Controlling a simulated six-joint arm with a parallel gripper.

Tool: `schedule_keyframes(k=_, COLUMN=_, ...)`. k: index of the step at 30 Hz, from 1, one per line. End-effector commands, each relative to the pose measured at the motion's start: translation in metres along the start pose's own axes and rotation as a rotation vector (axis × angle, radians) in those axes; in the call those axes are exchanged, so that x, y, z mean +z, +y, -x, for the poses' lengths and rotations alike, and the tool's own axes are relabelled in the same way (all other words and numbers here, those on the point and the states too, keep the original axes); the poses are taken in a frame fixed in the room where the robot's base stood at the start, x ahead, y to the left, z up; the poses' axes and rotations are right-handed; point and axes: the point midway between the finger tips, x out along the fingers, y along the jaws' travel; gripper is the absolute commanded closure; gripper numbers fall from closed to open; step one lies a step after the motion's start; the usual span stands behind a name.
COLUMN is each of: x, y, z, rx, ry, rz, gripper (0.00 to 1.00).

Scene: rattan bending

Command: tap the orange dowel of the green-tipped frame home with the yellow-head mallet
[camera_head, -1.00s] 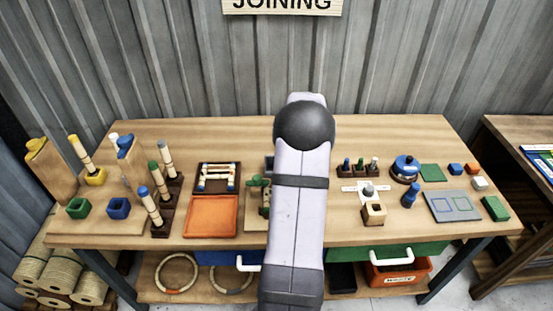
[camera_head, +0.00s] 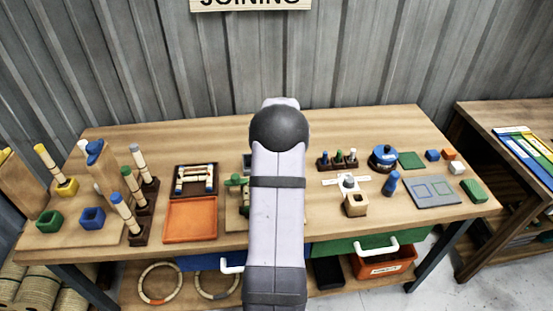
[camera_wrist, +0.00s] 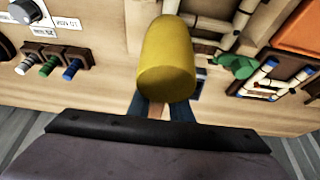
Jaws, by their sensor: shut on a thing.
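My gripper (camera_wrist: 152,108) is shut on the yellow-head mallet. The mallet's yellow head (camera_wrist: 168,60) fills the middle of the wrist view, and its short visible handle part lies between my blue fingers. Beyond the head are pale rattan pieces of a frame (camera_wrist: 205,28) and a green part (camera_wrist: 235,66), also seen left of my arm in the head view (camera_head: 235,181). The head covers part of this frame. I cannot make out the orange dowel. In the head view my arm hides the gripper and the mallet.
A dark tray with blue-tipped pieces (camera_head: 175,192) and an orange tray (camera_head: 190,236) lie left of my arm. Dark stands with upright rods (camera_head: 138,238) are farther left. A small peg rack (camera_head: 337,166) and a wooden block (camera_head: 355,210) are to the right.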

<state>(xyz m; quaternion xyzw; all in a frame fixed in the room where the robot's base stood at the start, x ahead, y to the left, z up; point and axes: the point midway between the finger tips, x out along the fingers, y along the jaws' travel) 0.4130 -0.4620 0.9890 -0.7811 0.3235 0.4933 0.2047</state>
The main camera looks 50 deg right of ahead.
Motion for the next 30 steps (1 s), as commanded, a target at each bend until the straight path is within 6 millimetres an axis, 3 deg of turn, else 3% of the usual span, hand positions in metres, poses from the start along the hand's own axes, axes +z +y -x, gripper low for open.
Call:
schedule_keyframes(k=7, x=0.012, y=0.000, z=-0.026, rx=0.000, ry=0.002, rz=0.000, gripper=1.00)
schedule_keyframes(k=30, x=-0.003, y=0.000, z=0.006, rx=0.001, ry=0.002, rz=0.001, gripper=1.00)
